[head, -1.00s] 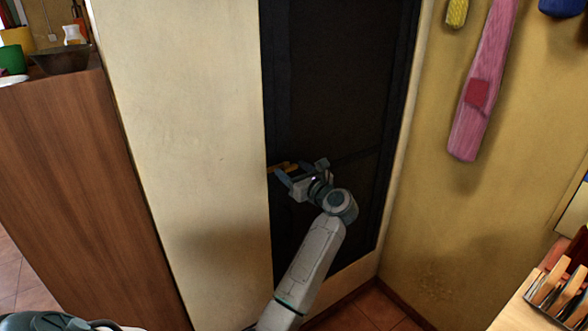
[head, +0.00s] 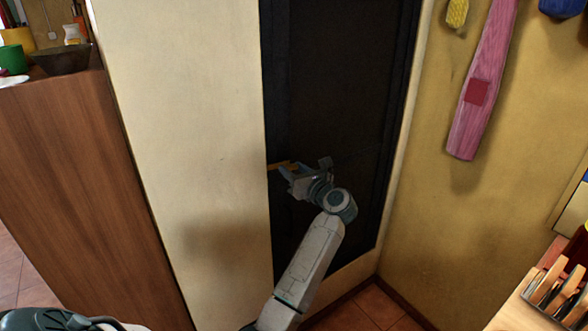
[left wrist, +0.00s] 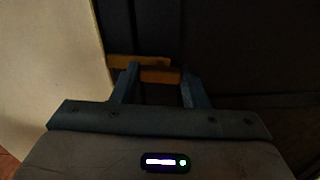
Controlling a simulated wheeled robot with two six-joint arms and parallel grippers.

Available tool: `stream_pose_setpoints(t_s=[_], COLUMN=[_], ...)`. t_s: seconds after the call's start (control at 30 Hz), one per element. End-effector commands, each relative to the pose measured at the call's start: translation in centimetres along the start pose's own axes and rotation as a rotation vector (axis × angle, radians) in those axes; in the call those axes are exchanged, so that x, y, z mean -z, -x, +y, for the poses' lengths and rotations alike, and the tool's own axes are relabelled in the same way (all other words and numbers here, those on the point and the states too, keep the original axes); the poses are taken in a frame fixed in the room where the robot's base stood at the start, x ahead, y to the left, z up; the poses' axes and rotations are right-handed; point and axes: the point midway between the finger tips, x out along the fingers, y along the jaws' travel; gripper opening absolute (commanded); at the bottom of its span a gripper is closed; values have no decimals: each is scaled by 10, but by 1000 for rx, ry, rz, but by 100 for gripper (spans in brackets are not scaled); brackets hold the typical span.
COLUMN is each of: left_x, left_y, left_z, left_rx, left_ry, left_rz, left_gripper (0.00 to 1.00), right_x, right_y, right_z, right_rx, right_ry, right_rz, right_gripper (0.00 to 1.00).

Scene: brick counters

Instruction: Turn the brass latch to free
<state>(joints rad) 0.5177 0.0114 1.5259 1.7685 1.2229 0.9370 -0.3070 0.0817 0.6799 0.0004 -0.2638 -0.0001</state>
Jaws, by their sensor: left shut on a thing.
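The brass latch (head: 278,166) sits on the left edge of a dark door panel, beside the cream wall. My left gripper (head: 303,176) is at the latch, in front of the dark panel. In the left wrist view the latch (left wrist: 138,62) shows as two brass-orange pieces, one above the other. The lower piece lies between the fingers of my left gripper (left wrist: 158,84), which is shut on it. The fingers partly hide the latch, so its exact angle is hard to tell. My right gripper is not in view.
A cream wall (head: 190,130) stands left of the dark door (head: 335,90). A wooden cabinet (head: 85,190) is further left. A pink patched board (head: 482,85) hangs on the yellow wall at right. A wooden holder (head: 553,290) stands on the counter at lower right.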

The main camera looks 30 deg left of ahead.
Motion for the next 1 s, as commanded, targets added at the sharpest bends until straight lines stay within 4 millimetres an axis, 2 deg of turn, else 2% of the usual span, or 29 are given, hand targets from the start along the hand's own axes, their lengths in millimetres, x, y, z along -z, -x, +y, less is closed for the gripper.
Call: stream_pose_setpoints(t_s=[0.57, 1.0], left_x=[-5, -5], left_y=[0, 0], left_z=[1, 0], left_rx=[0, 2], left_ry=[-525, -943], left_rz=[0, 0], left_gripper=[17, 17], right_x=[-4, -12], right_y=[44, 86], right_z=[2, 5], right_rx=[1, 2], right_ry=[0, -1], right_rz=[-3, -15], right_gripper=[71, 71])
